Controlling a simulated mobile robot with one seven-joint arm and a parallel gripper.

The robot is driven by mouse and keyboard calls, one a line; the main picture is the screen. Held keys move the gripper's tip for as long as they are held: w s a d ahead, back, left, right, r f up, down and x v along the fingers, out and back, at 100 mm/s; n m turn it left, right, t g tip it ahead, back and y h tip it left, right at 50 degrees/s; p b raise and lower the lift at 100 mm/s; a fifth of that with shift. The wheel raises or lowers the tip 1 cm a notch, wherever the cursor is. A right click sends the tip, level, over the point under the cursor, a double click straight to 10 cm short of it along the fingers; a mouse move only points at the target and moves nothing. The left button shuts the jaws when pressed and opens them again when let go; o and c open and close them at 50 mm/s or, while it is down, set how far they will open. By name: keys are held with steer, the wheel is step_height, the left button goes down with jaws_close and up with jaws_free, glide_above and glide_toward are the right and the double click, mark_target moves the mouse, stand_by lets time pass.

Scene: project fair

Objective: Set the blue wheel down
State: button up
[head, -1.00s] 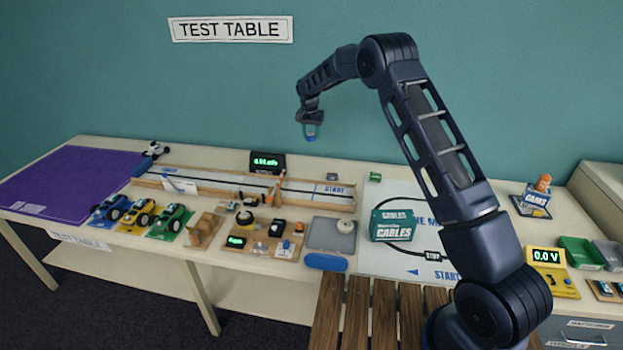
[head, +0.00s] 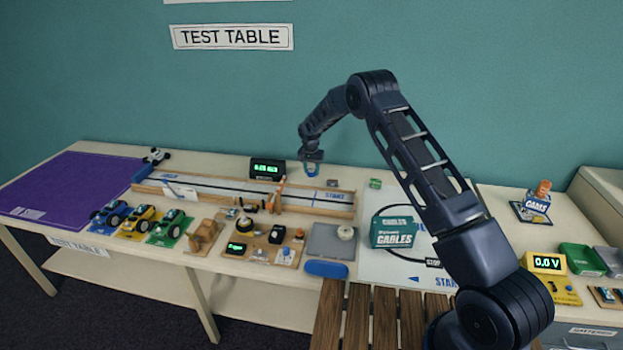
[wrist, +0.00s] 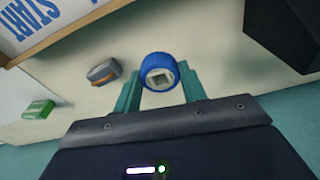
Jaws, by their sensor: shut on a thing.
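The blue wheel (wrist: 160,72) is in my gripper (wrist: 161,86). In the wrist view it shows as a thick blue ring with a pale square hub, between the two teal fingers, which are shut on it. Bare cream tabletop shows around it. In the head view my gripper (head: 311,168) points down over the back of the test table, near the START end of the wooden track. The wheel is small there and partly hidden by the fingers. I cannot tell exactly how far it is above the tabletop.
The wooden track (head: 245,190) runs in front, with a black timer box (head: 267,168) to the left. A small grey thing (wrist: 103,72) and a green block (wrist: 38,109) lie on the back strip. The CABLES box (head: 394,232) stands nearer. The wall is close behind.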

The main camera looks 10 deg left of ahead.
mark_target(312, 183)
steer(key=shift+f, duration=2.2)
steer(key=shift+f, duration=0.2)
steer(key=o, duration=0.9)
steer(key=shift+o, duration=0.2)
steer(key=shift+r, duration=0.1)
